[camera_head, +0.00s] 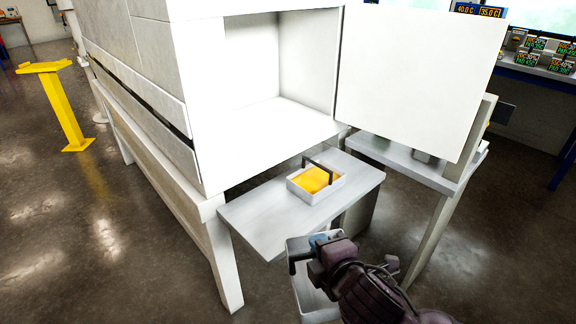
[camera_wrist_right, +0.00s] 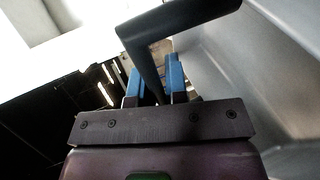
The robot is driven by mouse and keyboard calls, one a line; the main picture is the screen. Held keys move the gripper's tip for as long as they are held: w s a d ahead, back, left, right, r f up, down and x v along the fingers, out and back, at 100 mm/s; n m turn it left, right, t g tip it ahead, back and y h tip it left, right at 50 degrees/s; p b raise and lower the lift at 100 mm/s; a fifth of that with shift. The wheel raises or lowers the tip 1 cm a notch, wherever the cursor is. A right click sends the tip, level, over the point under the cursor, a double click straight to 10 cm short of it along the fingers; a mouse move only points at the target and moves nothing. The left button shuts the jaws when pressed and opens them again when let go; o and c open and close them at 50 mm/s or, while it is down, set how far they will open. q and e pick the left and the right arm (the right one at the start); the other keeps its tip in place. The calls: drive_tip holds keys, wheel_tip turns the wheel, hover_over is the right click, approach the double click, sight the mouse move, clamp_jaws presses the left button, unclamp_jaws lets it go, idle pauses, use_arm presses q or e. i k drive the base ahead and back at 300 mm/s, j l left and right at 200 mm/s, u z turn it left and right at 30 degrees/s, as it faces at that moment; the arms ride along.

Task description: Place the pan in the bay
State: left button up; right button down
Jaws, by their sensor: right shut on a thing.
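My right gripper (camera_head: 318,241) is low in the head view, in front of the shelf. Its blue fingers are shut on the dark handle (camera_wrist_right: 165,40) of a pale grey pan (camera_head: 313,305), which hangs below the gripper. The pan's grey wall (camera_wrist_right: 230,85) fills the right of the right wrist view; its inside is mostly hidden by my arm. The bay (camera_head: 290,115) is an open white compartment in the large cabinet, and its floor looks empty. A second white pan (camera_head: 296,193) with orange contents and a dark handle stands on the shelf. My left gripper is not in view.
The grey shelf (camera_head: 262,222) juts out below the bay opening. A white door panel (camera_head: 415,75) stands open to the right of the bay, above a side table (camera_head: 400,168). A yellow stand (camera_head: 60,110) is far left. The floor at lower left is clear.

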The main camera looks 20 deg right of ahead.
sight(260, 118)
drive_tip(key=i+l+u, duration=0.1)
drive_tip(key=i+l, duration=0.15)
drive_tip(key=i+l+u, duration=0.15)
drive_tip(key=l, duration=0.35)
drive_tip(key=i+l+u, duration=0.1)
drive_tip(key=i+l, duration=0.2)
drive_tip(key=l, duration=0.1)
